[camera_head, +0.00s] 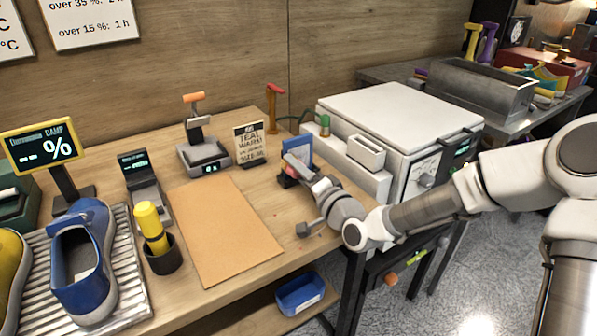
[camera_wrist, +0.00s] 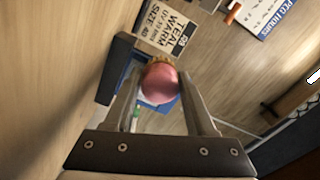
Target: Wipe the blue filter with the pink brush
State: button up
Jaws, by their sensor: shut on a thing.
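In the wrist view the pink brush (camera_wrist: 160,84) shows as a round pink knob between the fingers of my gripper (camera_wrist: 162,82), with tan bristles at its far side. My gripper is shut on it. In the head view my gripper (camera_head: 288,174) is low over the right part of the wooden table, just in front of the upright blue filter (camera_head: 299,148). My gripper partly covers the filter there. A piece of blue (camera_wrist: 172,106) shows behind the knob in the wrist view. I cannot tell whether the bristles touch the filter.
A teal-warm sign (camera_head: 250,143) stands left of the filter. A white box machine (camera_head: 400,115) stands close on the right. A brown mat (camera_head: 222,230), a yellow bottle in a black cup (camera_head: 163,257) and a blue shoe (camera_head: 82,265) lie further left.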

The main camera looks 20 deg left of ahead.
jog(key=shift+w, duration=0.1)
jog(key=shift+w+d, duration=1.15)
jog(key=shift+w, duration=0.05)
jog(key=shift+w+d+p, duration=0.25)
jog(key=shift+w+d, duration=0.25)
jog(key=shift+w, duration=0.2)
jog(key=shift+w+d+p, duration=0.25)
jog(key=shift+w+d, duration=0.25)
jog(key=shift+w, duration=0.15)
jog(key=shift+s+a+b, duration=0.25)
jog(key=shift+s+a, duration=0.7)
jog(key=shift+s, duration=0.15)
jog(key=shift+s+a+b, duration=0.25)
jog(key=shift+s+a, duration=0.65)
jog(key=shift+s, duration=0.2)
jog(key=shift+s+a, duration=0.4)
jog(key=shift+p+v, duration=0.5)
jog(key=shift+v, duration=2.5)
